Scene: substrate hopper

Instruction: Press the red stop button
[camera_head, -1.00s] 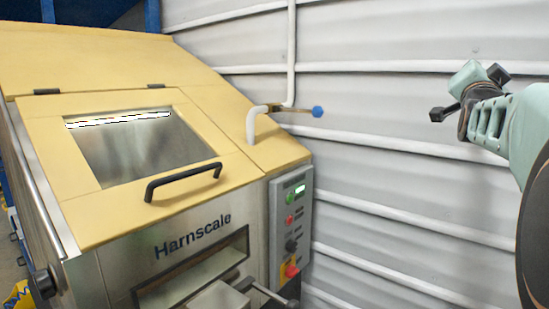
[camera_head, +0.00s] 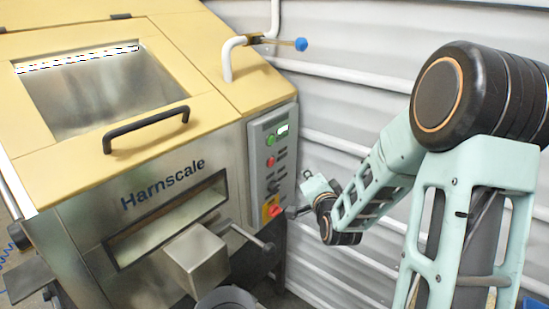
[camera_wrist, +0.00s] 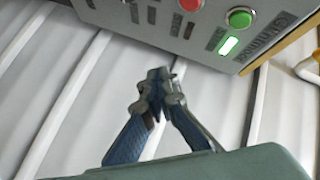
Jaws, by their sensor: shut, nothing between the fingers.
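The red stop button (camera_head: 269,161) is on the grey control panel (camera_head: 256,165) at the machine's front right, just below a green button (camera_head: 270,140). In the wrist view the red button (camera_wrist: 190,4) is cut by the top edge, beside the green button (camera_wrist: 240,17). My gripper (camera_head: 291,212) is by the lower right of the panel, below the red button's height. In the wrist view my gripper (camera_wrist: 160,77) has its fingertips together, with nothing between them. It appears apart from the panel.
A black knob (camera_head: 273,186) and a red-and-yellow switch (camera_head: 271,209) are lower on the panel, near my gripper. A lever (camera_head: 262,243) sticks out below. A blue-tipped valve handle (camera_head: 301,44) is above. The ribbed wall (camera_head: 345,110) stands behind.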

